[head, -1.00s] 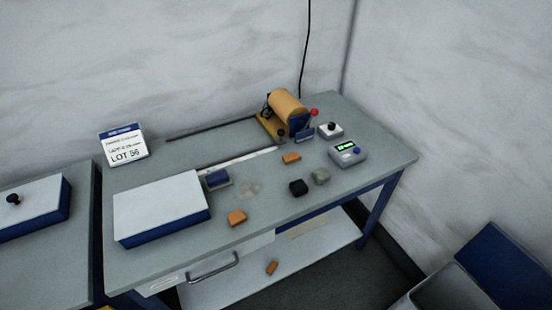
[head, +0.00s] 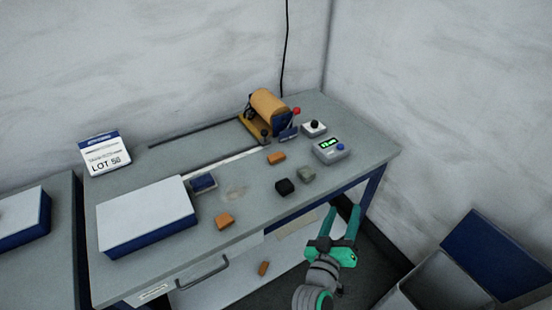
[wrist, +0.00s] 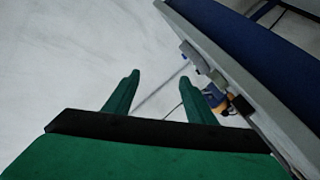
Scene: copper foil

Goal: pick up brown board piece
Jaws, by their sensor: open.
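Several small orange-brown pieces show in the head view, and I cannot tell which is the brown board piece. One (head: 225,221) lies near the table's front edge, right of the white-topped box. Another (head: 276,158) lies farther back, below the roller device. A third (head: 263,268) lies on the lower shelf. My gripper (head: 343,212) is open and empty, in front of the table's right front edge and right of these pieces. In the wrist view my gripper's green fingers (wrist: 160,95) are apart with nothing between them; none of the pieces is clear there.
A black piece (head: 284,187) and a grey-green piece (head: 306,174) lie on the table (head: 180,261) near my gripper. A white-topped box (head: 147,213) fills the left part. A roller device (head: 268,105) and a display box (head: 332,150) stand behind. A blue-grey bin (head: 447,277) is at right.

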